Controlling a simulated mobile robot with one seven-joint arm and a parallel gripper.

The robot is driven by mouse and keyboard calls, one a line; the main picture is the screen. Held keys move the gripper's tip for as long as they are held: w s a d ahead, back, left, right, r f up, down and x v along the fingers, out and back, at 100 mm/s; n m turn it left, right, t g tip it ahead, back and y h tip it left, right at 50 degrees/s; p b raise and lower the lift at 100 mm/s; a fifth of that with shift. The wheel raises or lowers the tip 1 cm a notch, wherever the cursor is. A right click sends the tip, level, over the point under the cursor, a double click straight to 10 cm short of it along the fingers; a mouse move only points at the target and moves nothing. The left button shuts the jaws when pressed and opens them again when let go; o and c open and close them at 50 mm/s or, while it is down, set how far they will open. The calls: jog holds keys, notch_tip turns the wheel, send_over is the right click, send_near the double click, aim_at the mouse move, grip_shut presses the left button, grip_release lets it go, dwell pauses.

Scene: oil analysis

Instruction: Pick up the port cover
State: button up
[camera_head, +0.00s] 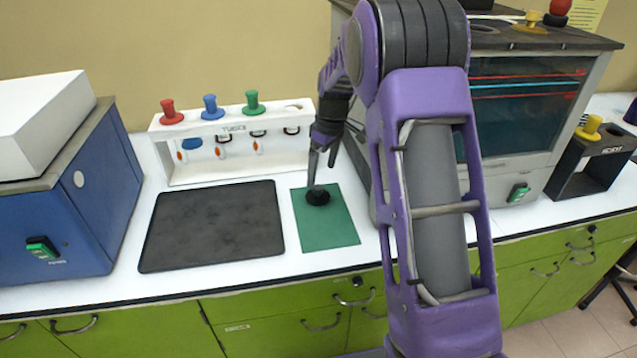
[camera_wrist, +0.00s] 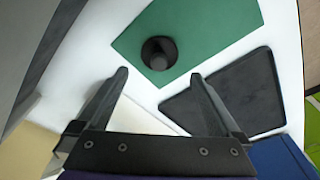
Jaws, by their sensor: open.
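The port cover (camera_head: 318,196) is a small round black piece with a raised knob. It sits on the green mat (camera_head: 335,232) on the white counter. In the wrist view the port cover (camera_wrist: 158,53) lies ahead of the fingertips, roughly centred between them. My gripper (camera_head: 322,167) is just above the port cover in the head view, fingers pointing down. In the wrist view my gripper (camera_wrist: 160,75) is open and empty, its two fingers wide apart. I cannot tell whether a fingertip touches the cover.
A black mat (camera_head: 205,225) lies left of the green one. Behind stands a white rack (camera_head: 230,150) with red, blue and green knobs. A blue machine (camera_head: 70,195) is at left. A glass-fronted machine (camera_head: 525,115) and a dark holder (camera_head: 595,165) with a yellow knob are at right.

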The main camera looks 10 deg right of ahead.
aim_at(318, 187)
jog(key=f, duration=0.5)
jog(key=w+a+f, duration=0.1)
jog(key=f, duration=0.1)
jog(key=shift+f, duration=0.2)
jog(key=shift+w, duration=0.1)
jog(key=c, duration=1.1)
jog(key=shift+c, duration=0.4)
jog(key=shift+r, duration=0.2)
